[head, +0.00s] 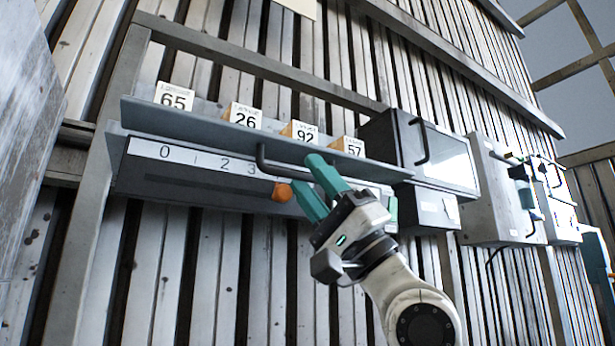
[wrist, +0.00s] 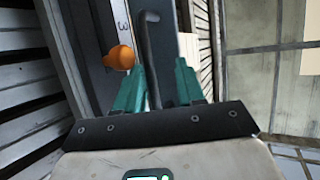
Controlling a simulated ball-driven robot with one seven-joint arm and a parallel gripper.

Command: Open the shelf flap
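The shelf flap (head: 200,129) is a long grey panel along the front of the wall shelf in the head view. A dark bar handle (head: 285,172) runs along it; the handle also shows in the wrist view (wrist: 148,45). My gripper (head: 306,173) has teal fingers and is at the handle's right part. In the wrist view my gripper (wrist: 160,68) is open, with the handle running between its two separated fingers. Contact with the handle cannot be told. The fingers and wrist hide part of the handle's right end in the head view.
Number cards, such as 65 (head: 175,96) and 92 (head: 304,133), stand along the shelf top. An orange knob (head: 282,192) sits on a numbered scale (head: 190,156) just below, close to my fingers. A dark box with a glass front (head: 448,157) is to the right.

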